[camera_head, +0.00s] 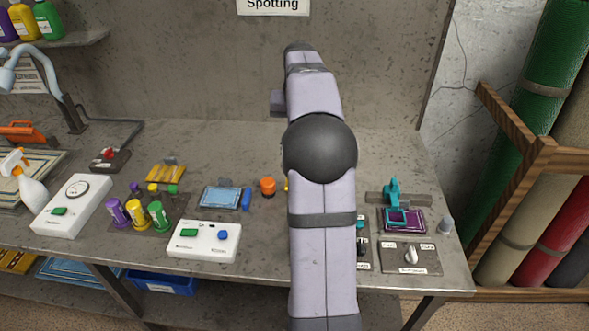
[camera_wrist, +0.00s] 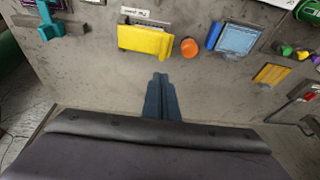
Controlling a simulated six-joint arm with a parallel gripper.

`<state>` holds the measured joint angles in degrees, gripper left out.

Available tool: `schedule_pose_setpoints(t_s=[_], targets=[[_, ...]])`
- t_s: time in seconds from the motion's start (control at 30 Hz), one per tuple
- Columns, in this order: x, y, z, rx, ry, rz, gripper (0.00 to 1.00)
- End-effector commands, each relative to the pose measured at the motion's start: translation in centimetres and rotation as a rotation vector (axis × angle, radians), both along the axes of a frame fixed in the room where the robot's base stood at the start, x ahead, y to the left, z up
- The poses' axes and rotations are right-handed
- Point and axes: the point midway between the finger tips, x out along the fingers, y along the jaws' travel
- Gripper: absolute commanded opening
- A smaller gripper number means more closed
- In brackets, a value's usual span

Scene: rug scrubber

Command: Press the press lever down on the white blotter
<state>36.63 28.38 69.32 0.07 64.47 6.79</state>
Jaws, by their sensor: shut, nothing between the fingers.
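A teal press with an upright lever (camera_head: 392,190) stands at the right of the bench. Its square frame lies over a purple pad (camera_head: 420,222). The teal press also shows at the top left of the wrist view (camera_wrist: 48,22), partly cut off. I cannot make out a clearly white blotter in either view. My gripper (camera_wrist: 160,77) is shut and empty in the wrist view, pointing over bare bench. It is well apart from the teal press. In the head view my arm hides the gripper.
A yellow block (camera_wrist: 145,41), an orange knob (camera_wrist: 189,47) and a blue pad (camera_wrist: 237,38) stand beyond the gripper. A white button box (camera_head: 204,240) and a knob panel (camera_head: 410,257) sit near the bench front. The back wall rises behind the bench.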

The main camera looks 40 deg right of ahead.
Motion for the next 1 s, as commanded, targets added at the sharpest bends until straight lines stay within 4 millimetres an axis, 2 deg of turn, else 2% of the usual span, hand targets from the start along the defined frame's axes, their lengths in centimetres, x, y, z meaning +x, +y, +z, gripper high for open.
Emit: schedule_pose_setpoints(t_s=[0.27, 0.47, 1.0], targets=[[-0.3, 0.3, -0.4, 0.018, 0.014, -0.021, 0.00], [0.0, 0.0, -1.9, 0.018, 0.014, -0.021, 0.00], [2.0, -1.3, -10.5, 0.020, 0.016, -0.020, 0.00]])
